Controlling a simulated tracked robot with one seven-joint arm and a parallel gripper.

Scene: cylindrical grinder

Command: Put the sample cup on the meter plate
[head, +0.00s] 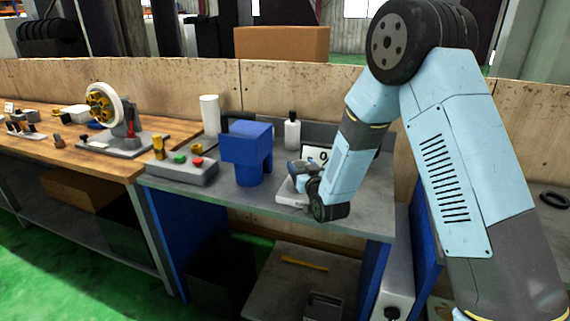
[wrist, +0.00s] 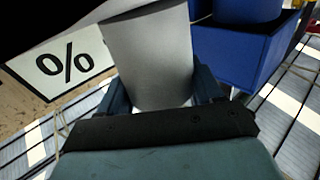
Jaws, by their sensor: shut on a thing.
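The sample cup (wrist: 150,55) is a plain grey cylinder between the two fingers of my gripper (wrist: 162,88) in the wrist view. The fingers are shut on its sides, and the cup looks tilted in that view. In the head view my gripper (head: 301,171) is low over the right part of the grey bench, at a pale meter base (head: 291,196). A white card with a percent sign (wrist: 65,62) is left of the cup in the wrist view. My arm hides the cup and most of the meter in the head view, so contact with the plate cannot be told.
A blue machine (head: 248,148) stands left of my gripper. A control box (head: 180,168) with coloured buttons is farther left. A white bottle (head: 292,132) and a white cylinder (head: 210,115) stand behind. The bench front (head: 275,213) is clear.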

